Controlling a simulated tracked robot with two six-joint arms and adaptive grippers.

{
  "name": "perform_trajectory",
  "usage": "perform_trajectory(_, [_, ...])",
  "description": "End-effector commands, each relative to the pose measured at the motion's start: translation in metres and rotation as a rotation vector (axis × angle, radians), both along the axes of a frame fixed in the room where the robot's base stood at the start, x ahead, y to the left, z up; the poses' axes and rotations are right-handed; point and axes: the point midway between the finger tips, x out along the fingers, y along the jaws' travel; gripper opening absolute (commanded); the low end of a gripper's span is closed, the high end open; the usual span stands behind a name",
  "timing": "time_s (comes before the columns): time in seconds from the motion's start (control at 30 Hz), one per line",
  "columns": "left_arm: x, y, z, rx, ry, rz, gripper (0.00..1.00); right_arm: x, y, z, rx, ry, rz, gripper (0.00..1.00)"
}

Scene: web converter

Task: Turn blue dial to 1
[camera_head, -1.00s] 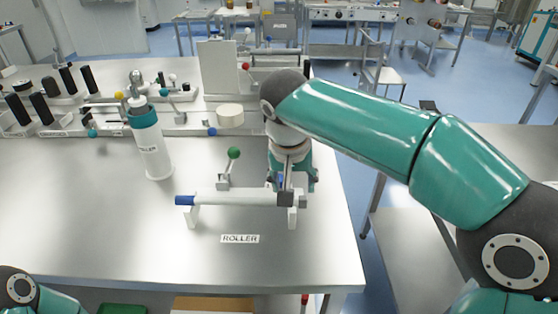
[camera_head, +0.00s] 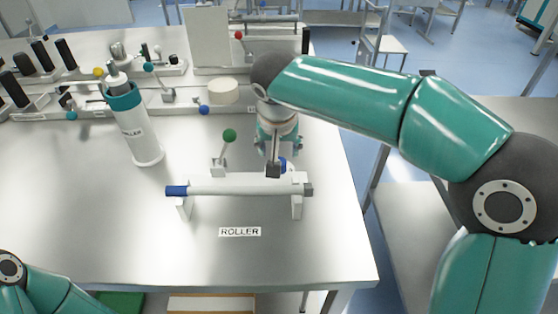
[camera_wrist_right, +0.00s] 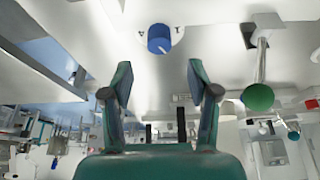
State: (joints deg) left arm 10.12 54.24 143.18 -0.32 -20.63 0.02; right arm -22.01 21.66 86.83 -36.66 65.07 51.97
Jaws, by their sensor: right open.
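The white roller (camera_head: 235,186) with a blue end lies on its stand before my right gripper. A green-knobbed lever (camera_head: 229,136) stands left of the gripper, and a white cylinder (camera_head: 137,130) farther left. The front of the steel table (camera_head: 110,235) is clear.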

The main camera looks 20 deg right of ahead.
Motion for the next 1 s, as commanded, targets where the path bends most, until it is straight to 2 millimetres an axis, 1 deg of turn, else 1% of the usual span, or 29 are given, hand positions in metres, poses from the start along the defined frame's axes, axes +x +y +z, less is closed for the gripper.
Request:
perform_trajectory(0.03, [0.0,0.0,-0.001,0.0,0.0,0.0,0.4,0.003,-0.003,-0.012,-0.001,0.004,-0.003,0.6])
perform_trajectory(0.1, [0.0,0.0,-0.001,0.0,0.0,0.0,0.4,0.009,-0.004,-0.025,-0.001,0.004,-0.002,0.6])
perform_trajectory(0.2, [0.0,0.0,-0.001,0.0,0.0,0.0,0.4,0.015,-0.006,-0.041,-0.001,0.003,-0.001,0.6])
perform_trajectory(0.3, [0.0,0.0,-0.001,0.0,0.0,0.0,0.4,0.02,-0.008,-0.053,0.0,0.002,0.0,0.6])
perform_trajectory(0.5, [0.0,0.0,-0.001,0.0,0.0,0.0,0.4,0.025,-0.01,-0.064,0.001,0.0,-0.002,0.6])
perform_trajectory(0.77, [0.0,0.0,-0.001,0.0,0.0,0.0,0.4,0.025,-0.01,-0.065,0.001,0.0,-0.002,0.6])
perform_trajectory(0.8, [0.0,0.0,-0.001,0.0,0.0,0.0,0.4,0.025,-0.01,-0.065,0.001,0.0,-0.002,0.58])
perform_trajectory(0.83, [0.0,0.0,-0.001,0.0,0.0,0.0,0.4,0.025,-0.01,-0.065,0.001,0.0,-0.002,0.53])
perform_trajectory(1.0, [0.0,0.0,-0.001,0.0,0.0,0.0,0.4,0.025,-0.01,-0.065,0.001,0.0,-0.002,0.25])
